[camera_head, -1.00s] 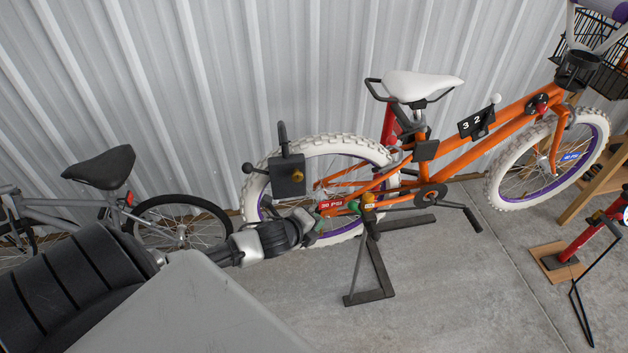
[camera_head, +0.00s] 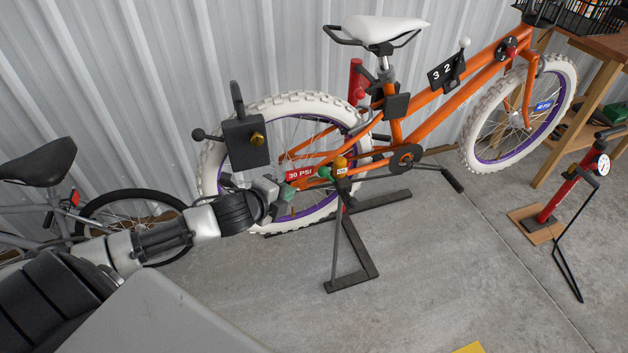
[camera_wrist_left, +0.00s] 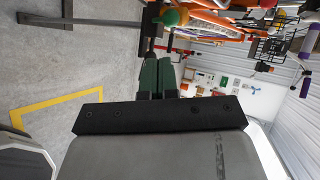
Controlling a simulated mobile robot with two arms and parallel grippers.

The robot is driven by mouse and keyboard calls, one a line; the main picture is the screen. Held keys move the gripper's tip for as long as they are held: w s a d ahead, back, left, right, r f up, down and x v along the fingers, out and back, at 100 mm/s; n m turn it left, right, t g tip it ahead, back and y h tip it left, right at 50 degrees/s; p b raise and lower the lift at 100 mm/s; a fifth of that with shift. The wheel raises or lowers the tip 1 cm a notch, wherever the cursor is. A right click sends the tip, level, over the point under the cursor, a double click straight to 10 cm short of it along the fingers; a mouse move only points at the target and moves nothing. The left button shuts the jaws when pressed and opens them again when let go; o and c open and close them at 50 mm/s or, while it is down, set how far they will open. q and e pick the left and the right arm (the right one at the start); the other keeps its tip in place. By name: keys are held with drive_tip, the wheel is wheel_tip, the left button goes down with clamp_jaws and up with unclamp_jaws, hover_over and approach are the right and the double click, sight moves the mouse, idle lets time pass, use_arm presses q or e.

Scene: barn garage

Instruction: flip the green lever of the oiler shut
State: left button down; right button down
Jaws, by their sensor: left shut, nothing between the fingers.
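The oiler (camera_head: 340,164) has an orange-yellow knob-like top and sits low on the orange bike's frame, by the stand. Its green lever ends in a round green knob (camera_head: 325,172), on the left side of the oiler in the head view. In the left wrist view the green knob (camera_wrist_left: 183,16) shows at the top, beside the orange top (camera_wrist_left: 170,18). My left gripper (camera_head: 290,192) is shut and empty, left of and a little below the green knob, apparently apart from it. Its green fingers (camera_wrist_left: 158,62) lie together, pointing towards the oiler. My right gripper is out of view.
The orange bike (camera_head: 440,95) stands on a dark stand (camera_head: 352,285). A dark box (camera_head: 243,143) is by its rear wheel. A grey bike (camera_head: 45,205) stands left, a red pump (camera_head: 560,200) right. The front floor is clear.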

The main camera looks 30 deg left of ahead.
sight(321, 171)
use_arm(q)
drive_tip(key=shift+w+r+b+x, duration=0.1)
drive_tip(key=shift+r+b+x, duration=0.05)
drive_tip(key=shift+x, duration=1.8)
drive_tip(key=shift+w+r+b+x, duration=0.1)
drive_tip(key=shift+r+b+x, duration=0.1)
drive_tip(key=shift+x, duration=1.8)
drive_tip(key=shift+r+b+x, duration=0.1)
drive_tip(key=shift+r+x, duration=0.05)
drive_tip(key=shift+x, duration=1.8)
drive_tip(key=shift+d, duration=0.1)
drive_tip(key=shift+w+d+r+p, duration=0.1)
drive_tip(key=shift+w+r+p, duration=0.25)
drive_tip(key=shift+p, duration=0.15)
drive_tip(key=shift+r, duration=0.2)
drive_tip(key=shift+w+d+r+p, duration=0.15)
drive_tip(key=shift+w+r+p, duration=0.2)
drive_tip(key=shift+r+p, duration=0.5)
drive_tip(key=shift+f, duration=0.1)
